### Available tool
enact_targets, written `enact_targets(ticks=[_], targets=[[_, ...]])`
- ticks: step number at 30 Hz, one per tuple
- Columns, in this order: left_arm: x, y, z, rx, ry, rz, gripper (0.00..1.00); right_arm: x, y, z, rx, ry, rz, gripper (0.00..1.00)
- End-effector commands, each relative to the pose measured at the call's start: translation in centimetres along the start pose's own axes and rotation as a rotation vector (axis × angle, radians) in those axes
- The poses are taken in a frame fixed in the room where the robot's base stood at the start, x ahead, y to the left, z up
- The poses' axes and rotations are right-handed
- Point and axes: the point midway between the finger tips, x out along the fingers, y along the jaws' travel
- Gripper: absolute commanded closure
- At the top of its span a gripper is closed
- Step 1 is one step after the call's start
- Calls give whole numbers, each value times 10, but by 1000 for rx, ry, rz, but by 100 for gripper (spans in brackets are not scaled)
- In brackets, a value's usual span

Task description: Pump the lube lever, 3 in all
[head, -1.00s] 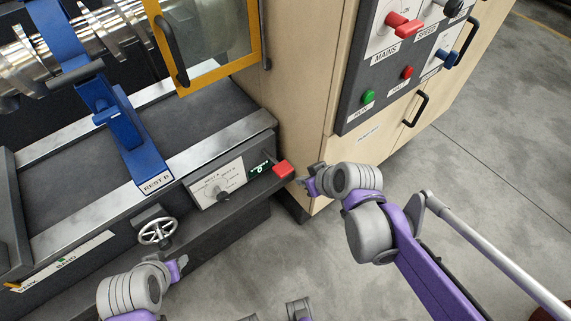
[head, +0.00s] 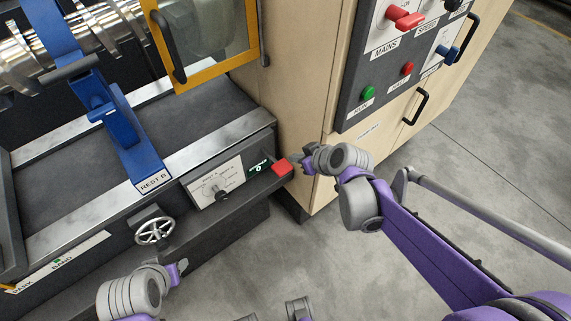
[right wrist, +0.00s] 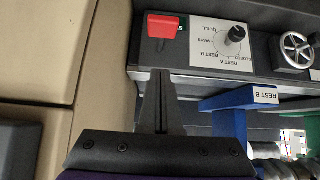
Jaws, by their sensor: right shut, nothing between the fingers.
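The lube lever with its red block handle (head: 283,168) sticks out of the right end of the machine's front, beside a small green-lit display (head: 259,167) too small to read surely. The red handle also shows upper middle in the right wrist view (right wrist: 166,26). My right gripper (head: 301,162) is just right of the handle in the head view. In the right wrist view its fingers (right wrist: 160,76) are shut and empty, pointing at the lever with a small gap in the picture. My left gripper (head: 180,269) is low left, away from the lever; its jaws are unclear.
Left of the lever are a dial panel (head: 215,184) and a handwheel (head: 154,231). A blue rest labelled REST B (head: 135,150) stands on the bed. A beige cabinet (head: 293,100) with a switch panel (head: 390,75) stands right behind my right gripper. Grey floor in front is open.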

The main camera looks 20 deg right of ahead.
Motion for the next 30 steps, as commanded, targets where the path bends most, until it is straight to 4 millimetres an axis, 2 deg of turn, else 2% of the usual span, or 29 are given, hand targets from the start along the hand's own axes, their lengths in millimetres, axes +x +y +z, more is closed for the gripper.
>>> enact_targets(ticks=[3, 12, 20, 30], targets=[[5, 0, 4, 0, -3, 0, 50, 25, -1, 1, -3, -2, -3, 100], [12, 0, 9, 0, -6, 0, 50, 80, -1, 4, -1, -1, -2, 100], [16, 0, 12, 0, -8, 0, 50, 99, 0, 26, 0, -1, 0, 100], [16, 0, 12, 0, -8, 0, 50, 101, 0, 29, 0, -1, 0, 100]])
